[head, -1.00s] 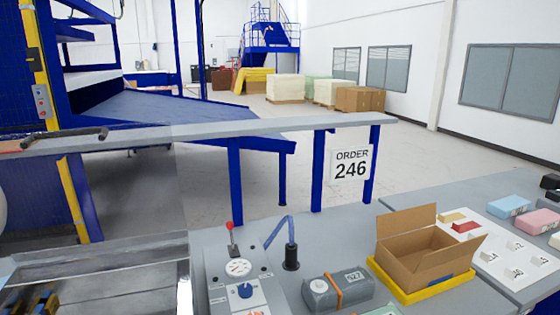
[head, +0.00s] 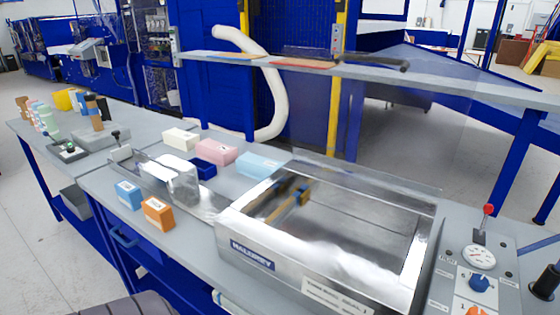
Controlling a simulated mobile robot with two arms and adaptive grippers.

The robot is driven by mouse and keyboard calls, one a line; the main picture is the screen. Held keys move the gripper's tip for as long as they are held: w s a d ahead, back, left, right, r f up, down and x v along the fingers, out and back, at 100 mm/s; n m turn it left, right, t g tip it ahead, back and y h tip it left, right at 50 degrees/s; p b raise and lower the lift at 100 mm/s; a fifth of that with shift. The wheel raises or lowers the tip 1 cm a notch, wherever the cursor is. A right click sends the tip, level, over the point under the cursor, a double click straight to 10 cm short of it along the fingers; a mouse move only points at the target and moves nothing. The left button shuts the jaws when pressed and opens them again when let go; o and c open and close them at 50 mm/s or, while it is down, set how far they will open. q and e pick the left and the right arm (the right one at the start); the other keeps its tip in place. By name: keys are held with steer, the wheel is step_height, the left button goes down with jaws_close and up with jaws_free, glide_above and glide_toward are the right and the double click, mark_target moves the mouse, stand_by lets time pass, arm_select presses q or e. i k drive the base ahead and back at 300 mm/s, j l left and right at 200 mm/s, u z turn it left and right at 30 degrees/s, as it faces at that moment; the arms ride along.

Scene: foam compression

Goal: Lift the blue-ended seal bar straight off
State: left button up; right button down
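A steel machine (head: 262,268) with a shiny open-topped chamber stands at the front of the bench in the head view. Neither of my grippers is in view.
A control panel with a gauge (head: 478,257) and red-tipped lever (head: 487,210) stands right of the machine. Blue (head: 129,195) and orange (head: 158,212) blocks sit left, pink (head: 215,151) and light-blue (head: 259,165) blocks behind. A shelf (head: 450,83) with flat pieces and a dark handle runs behind.

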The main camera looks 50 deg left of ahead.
mark_target(273, 219)
steer(key=u, duration=1.55)
steer(key=l+u, duration=0.1)
steer(key=u, duration=0.3)
steer(key=l+u, duration=0.1)
steer(key=u, duration=0.3)
steer(key=k+u, duration=0.15)
steer(key=u, duration=0.3)
steer(key=l, duration=0.05)
